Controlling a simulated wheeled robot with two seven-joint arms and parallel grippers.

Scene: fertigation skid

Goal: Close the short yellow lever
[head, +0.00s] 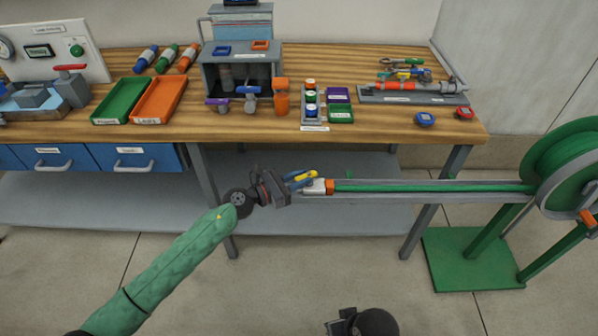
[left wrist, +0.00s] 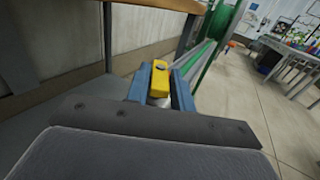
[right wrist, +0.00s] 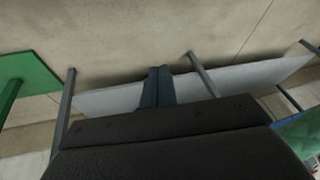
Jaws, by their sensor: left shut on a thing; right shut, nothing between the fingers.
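The short yellow lever (head: 306,176) sits on a pale valve body (head: 316,186) at the left end of a green hose run in the head view. My left gripper (head: 298,181) is at the lever, and its blue fingers are shut on it. In the left wrist view the yellow lever (left wrist: 160,80) stands between the two blue fingers, with a pale part below it. My right gripper (right wrist: 157,88) is shut and empty, low in front of the bench; in the head view only its dark wrist (head: 362,322) shows at the bottom edge.
The green hose (head: 430,188) runs in a grey trough to a green reel (head: 570,170) at right. The wooden bench (head: 240,125) behind carries trays, bottles and tools. Its grey lower shelf (head: 110,215) lies behind my left arm. The floor in front is clear.

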